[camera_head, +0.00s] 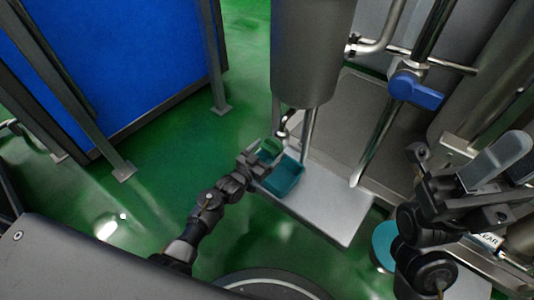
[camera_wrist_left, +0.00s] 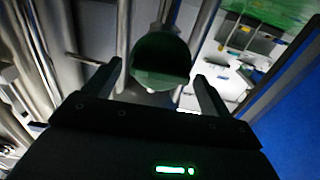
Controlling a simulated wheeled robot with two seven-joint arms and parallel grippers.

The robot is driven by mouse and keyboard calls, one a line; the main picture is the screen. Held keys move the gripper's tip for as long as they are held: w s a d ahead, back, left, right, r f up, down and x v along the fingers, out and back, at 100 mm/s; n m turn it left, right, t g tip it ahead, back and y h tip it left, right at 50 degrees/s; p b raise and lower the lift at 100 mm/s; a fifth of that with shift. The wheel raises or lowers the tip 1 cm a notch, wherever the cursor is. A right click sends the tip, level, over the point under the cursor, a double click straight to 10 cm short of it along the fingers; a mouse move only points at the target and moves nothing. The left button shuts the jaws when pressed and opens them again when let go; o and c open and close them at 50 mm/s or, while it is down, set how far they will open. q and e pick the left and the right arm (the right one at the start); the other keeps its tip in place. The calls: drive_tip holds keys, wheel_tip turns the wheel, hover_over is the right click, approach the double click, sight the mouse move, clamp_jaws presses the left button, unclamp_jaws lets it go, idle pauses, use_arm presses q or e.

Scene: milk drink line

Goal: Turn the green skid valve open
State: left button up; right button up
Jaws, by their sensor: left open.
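The green valve handle (camera_head: 270,147) is at the lower end of the pipework below the grey tank, above the skid tray. My left gripper (camera_head: 261,155) is right at it and partly covers it. In the left wrist view the dark green handle (camera_wrist_left: 160,60) shows between the two spread fingers of the left gripper (camera_wrist_left: 157,72). The gripper is open, and I cannot tell whether a finger touches the handle. My right gripper (camera_head: 422,160) is at the right, away from the green valve; its jaw state is unclear.
The grey tank (camera_head: 304,50) is above. A blue-handled valve (camera_head: 415,91) sits on pipes at the right. A blue panel (camera_head: 110,60) is at the left, with open green floor between.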

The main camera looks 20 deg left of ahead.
use_arm(q)
drive_tip(key=c, duration=0.8)
drive_tip(key=shift+c, duration=0.2)
